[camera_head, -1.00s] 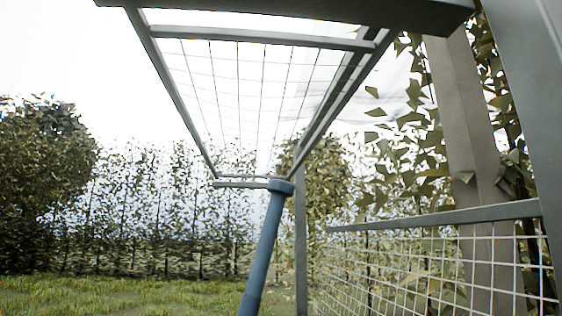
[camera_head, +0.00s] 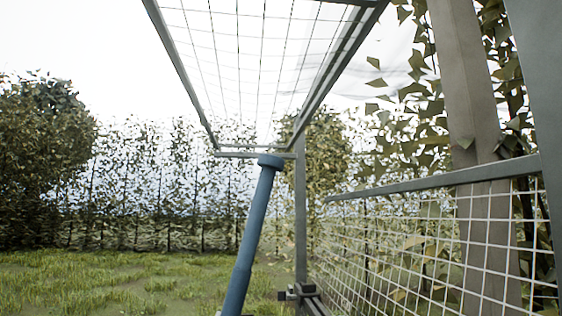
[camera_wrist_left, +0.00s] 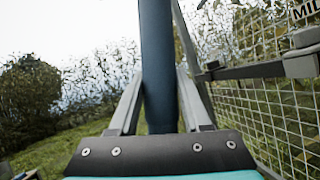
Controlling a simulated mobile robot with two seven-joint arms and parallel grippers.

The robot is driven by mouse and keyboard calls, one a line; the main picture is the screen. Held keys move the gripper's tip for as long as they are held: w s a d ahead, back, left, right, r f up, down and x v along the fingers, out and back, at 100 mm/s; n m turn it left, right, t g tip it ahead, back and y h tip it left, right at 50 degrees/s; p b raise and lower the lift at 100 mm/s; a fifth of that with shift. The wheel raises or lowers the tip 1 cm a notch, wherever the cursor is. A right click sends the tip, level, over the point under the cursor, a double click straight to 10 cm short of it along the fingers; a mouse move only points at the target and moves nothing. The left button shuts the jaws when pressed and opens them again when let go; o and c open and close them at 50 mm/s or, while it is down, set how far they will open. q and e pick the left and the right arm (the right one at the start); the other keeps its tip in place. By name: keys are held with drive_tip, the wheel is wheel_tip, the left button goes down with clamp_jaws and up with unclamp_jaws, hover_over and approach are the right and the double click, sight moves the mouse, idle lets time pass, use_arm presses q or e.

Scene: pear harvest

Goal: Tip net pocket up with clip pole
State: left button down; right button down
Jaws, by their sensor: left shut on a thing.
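The blue clip pole (camera_head: 251,235) stands tilted in the head view, its wider top end at the lower edge of the net pocket. The net pocket (camera_head: 187,60) is a grey frame with wire mesh, overhead and slanting down away from me. Whether the pole's end touches the frame's lower bar I cannot tell. In the left wrist view my left gripper (camera_wrist_left: 158,105) is shut on the clip pole (camera_wrist_left: 157,60), one finger on each side of it. My left gripper is below the head view. My right gripper is in neither view.
A mesh side panel with a grey top rail (camera_head: 440,184) runs along the right, near a wooden post (camera_head: 470,120) and leafy branches. A thin grey upright (camera_head: 300,225) stands just right of the pole. Grass (camera_head: 100,285) lies open on the left, with a hedge behind.

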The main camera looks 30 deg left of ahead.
use_arm(q)
drive_tip(key=s+a+f+b, duration=0.2)
drive_tip(key=s+a, duration=0.4)
drive_tip(key=a, duration=0.1)
drive_tip(key=shift+s+a+f, duration=0.2)
drive_tip(key=shift+a, duration=0.1)
idle(0.4)
drive_tip(key=shift+s, duration=0.1)
idle(0.5)
